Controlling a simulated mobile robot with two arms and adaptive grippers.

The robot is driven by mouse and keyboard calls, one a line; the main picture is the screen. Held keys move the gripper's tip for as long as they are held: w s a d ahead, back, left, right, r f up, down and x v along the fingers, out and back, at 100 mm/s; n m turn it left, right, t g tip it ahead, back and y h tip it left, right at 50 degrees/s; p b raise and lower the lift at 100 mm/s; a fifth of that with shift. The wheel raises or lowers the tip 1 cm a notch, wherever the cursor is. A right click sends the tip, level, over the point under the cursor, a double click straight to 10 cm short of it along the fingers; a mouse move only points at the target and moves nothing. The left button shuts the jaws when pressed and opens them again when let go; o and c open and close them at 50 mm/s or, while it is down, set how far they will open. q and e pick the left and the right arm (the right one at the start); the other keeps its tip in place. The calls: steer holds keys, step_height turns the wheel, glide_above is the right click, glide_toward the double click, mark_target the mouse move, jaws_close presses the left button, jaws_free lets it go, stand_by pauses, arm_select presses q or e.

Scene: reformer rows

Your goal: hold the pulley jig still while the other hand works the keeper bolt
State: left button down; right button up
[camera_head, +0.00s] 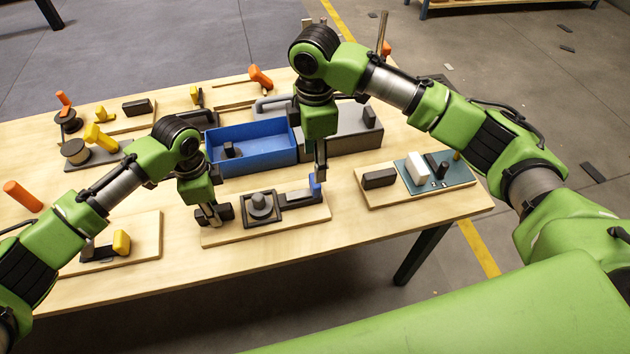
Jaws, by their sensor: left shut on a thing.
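The pulley jig is a wooden board (285,231) near the table's front edge, bearing a dark square frame with a grey round pulley (261,206) in it. A dark arm runs right from the frame to a small blue piece (314,184), possibly the keeper bolt. My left gripper (207,216) points down at the board's left end and is shut on the dark block (227,211) there. My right gripper (320,176) points down at the board's right end, right by the blue piece. Its fingers are small and overlap that piece, so its opening and any contact are unclear.
A blue bin (258,161) and a grey box (350,138) stand just behind the jig. Boards with a teal plate (447,181) and a yellow-handled part (121,243) lie at either side. Spools and orange-handled tools fill the back left.

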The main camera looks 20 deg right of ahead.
step_height(320, 180, down, 9)
steer(key=shift+f, duration=0.15)
